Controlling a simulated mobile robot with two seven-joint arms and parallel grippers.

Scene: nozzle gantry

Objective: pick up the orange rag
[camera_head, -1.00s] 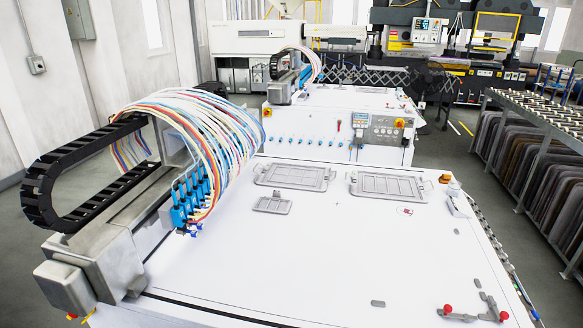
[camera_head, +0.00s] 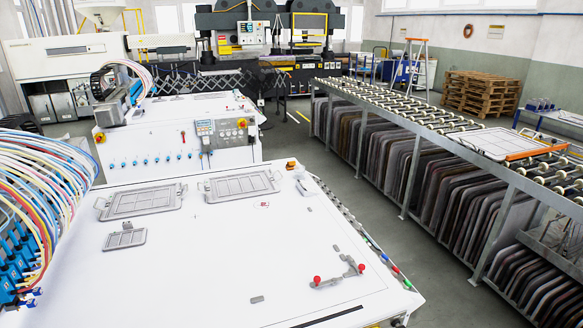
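A small orange item (camera_head: 291,164) sits at the far right corner of the white machine table (camera_head: 210,255), beside a grey tray-like frame. It is too small to tell if it is the orange rag. An orange strip (camera_head: 535,152) also shows along the edge of a light panel on the roller conveyor at the right; I cannot tell if it is cloth. Neither of my grippers is in view.
Grey frames (camera_head: 241,185) lie on the white table, and a red-knobbed bracket (camera_head: 338,274) sits near its right edge. Blue nozzles with hoses (camera_head: 20,262) stand at the left. A roller conveyor (camera_head: 440,125) with panels racked beneath runs along the right, across a narrow floor aisle.

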